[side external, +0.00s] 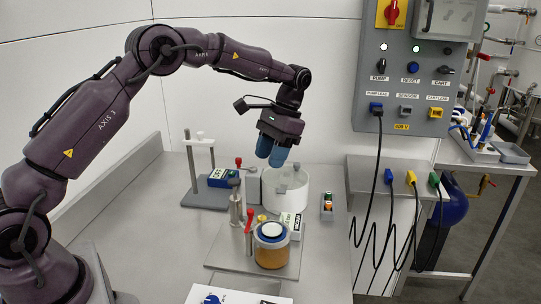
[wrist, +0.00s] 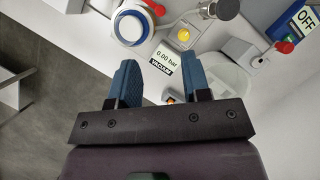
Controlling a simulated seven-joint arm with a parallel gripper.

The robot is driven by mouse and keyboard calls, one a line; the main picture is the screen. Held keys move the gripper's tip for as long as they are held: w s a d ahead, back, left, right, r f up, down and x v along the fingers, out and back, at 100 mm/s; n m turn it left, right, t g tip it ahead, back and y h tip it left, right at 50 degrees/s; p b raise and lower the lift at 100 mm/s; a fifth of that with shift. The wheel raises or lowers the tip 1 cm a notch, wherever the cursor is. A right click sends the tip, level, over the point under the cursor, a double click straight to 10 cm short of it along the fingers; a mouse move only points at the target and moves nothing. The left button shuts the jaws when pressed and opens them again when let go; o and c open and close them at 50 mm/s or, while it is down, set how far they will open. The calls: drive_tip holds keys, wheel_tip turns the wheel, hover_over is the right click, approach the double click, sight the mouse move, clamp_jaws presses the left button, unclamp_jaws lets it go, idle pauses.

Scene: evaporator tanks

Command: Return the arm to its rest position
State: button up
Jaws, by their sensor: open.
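My arm is bent over the bench from the left in the side view. My gripper (side external: 271,158) points down above the white round tank (side external: 290,198), with its blue fingers apart from it as far as I can tell. In the wrist view my gripper (wrist: 160,80) has its two blue fingers spread, with nothing between them. The white tank shows partly behind the right finger there. A jar of amber liquid (side external: 271,255) with a blue and white top stands in front of the tank; its top also shows in the wrist view (wrist: 131,27).
A vacuum display (wrist: 167,63) reads 0.00 bar. A red-handled valve (side external: 248,218) and a metal post (side external: 235,205) stand beside the jar. A stand (side external: 203,165) is at the back left. The control panel (side external: 410,75) and its hanging cables are at right. Bench space at left is clear.

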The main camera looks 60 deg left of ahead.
drive_tip(key=s+d+r+t, duration=0.2)
drive_tip(key=s+r+t, duration=0.1)
drive_tip(key=s, duration=0.5)
drive_tip(key=s+d+r+t, duration=0.2)
drive_tip(key=s+r, duration=0.3)
drive_tip(key=s, duration=0.4)
drive_tip(key=s+d+r+t, duration=0.3)
drive_tip(key=s+r+t, duration=0.1)
drive_tip(key=s, duration=0.5)
drive_tip(key=shift+s+r+t, duration=0.15)
drive_tip(key=shift+r+t, duration=0.05)
drive_tip(key=shift+t, duration=0.3)
